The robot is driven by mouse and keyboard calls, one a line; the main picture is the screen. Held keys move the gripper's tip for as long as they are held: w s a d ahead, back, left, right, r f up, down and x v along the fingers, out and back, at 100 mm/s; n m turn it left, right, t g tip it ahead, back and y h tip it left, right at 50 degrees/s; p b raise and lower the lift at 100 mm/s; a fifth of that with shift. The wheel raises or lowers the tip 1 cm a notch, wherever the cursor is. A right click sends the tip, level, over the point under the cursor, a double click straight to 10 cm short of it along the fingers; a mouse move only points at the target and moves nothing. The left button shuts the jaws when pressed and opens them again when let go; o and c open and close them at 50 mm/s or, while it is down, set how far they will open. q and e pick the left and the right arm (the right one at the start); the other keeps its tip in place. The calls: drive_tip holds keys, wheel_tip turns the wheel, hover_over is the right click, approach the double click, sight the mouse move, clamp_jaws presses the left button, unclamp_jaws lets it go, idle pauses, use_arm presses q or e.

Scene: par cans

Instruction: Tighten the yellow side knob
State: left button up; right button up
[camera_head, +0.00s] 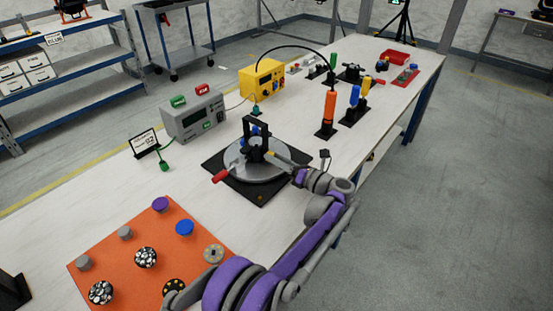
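A small black clamp-like fixture (255,138) stands upright on a round grey plate (245,174), which sits on a black square base (232,188). A yellow piece (279,159), which looks like the side knob, sticks out from the fixture's right side. A red handle (221,175) sticks out at the lower left. My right gripper is not in view.
An orange mat (108,258) with several knobs lies at the near left. A grey meter (193,118) and a yellow box (262,82) stand behind the fixture. An orange cylinder (329,108) stands farther right. The white bench (300,130) ends at its right edge.

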use_arm(q)
drive_tip(key=o, duration=0.3)
drive_tip(key=p+v, duration=0.1)
drive_tip(key=v, duration=1)
